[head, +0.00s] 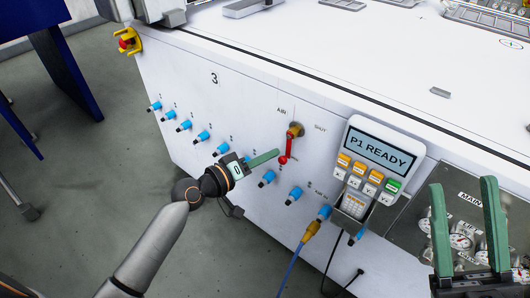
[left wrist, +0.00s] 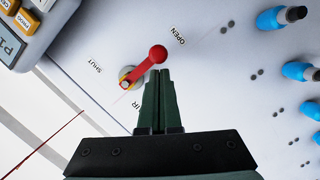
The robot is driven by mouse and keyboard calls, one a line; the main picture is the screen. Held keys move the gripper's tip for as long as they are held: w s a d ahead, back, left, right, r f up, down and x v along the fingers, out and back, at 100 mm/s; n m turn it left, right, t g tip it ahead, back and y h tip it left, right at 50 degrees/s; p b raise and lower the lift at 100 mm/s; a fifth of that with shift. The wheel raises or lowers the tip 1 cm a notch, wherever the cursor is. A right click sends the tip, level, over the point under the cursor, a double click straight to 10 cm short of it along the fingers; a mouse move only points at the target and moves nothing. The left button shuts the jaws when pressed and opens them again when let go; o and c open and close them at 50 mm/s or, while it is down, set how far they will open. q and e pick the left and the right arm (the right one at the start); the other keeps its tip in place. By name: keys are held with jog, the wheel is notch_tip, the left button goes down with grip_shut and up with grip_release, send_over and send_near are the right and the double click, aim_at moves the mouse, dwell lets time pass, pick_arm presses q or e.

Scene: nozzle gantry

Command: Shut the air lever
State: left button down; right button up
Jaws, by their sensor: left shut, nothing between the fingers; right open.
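The air lever (head: 289,146) is a red handle with a round knob on a brass pivot, on the white front panel. In the head view it hangs downward from its pivot, with SHUT printed to the right. In the left wrist view the red lever (left wrist: 145,66) points toward the OPEN label, away from SHUT. My left gripper (head: 276,153) is shut and empty, its green fingertips just left of the knob. In the left wrist view the fingertips (left wrist: 163,71) sit right beside the knob; I cannot tell whether they touch. My right gripper (head: 463,184) is open and empty at the lower right.
A row of blue fittings (head: 201,137) runs along the panel below the lever. A keypad box (head: 379,160) reading P1 READY stands to its right. A gauge panel (head: 408,231) is behind my right gripper. A blue hose (head: 294,268) hangs from the panel.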

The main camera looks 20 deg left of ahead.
pick_arm(q)
jog(key=shift+s+d+f+n, duration=0.1)
jog(key=shift+d+f+n, duration=0.15)
jog(key=shift+n, duration=0.45)
dwell(0.3)
jog(key=shift+d+h, duration=0.1)
jog(key=shift+h, duration=0.3)
jog(key=shift+s+d+f+n+b, duration=0.1)
jog(key=shift+d+n+b, duration=0.25)
jog(key=shift+n, duration=0.2)
jog(key=shift+s+d+f+n+b, duration=0.1)
jog(key=shift+d+n+b, duration=0.15)
jog(key=shift+n, duration=0.3)
jog(key=s+d+r+n+t, duration=0.1)
jog(key=d+n+t, duration=0.1)
jog(key=n, duration=0.5)
jog(key=s+d+r+n+t+b, duration=0.1)
jog(key=d+r+n+t, duration=0.1)
jog(key=n, duration=0.6)
jog(key=shift+d+r, duration=0.15)
jog(key=shift+d, duration=0.35)
jog(key=shift+w, duration=0.1)
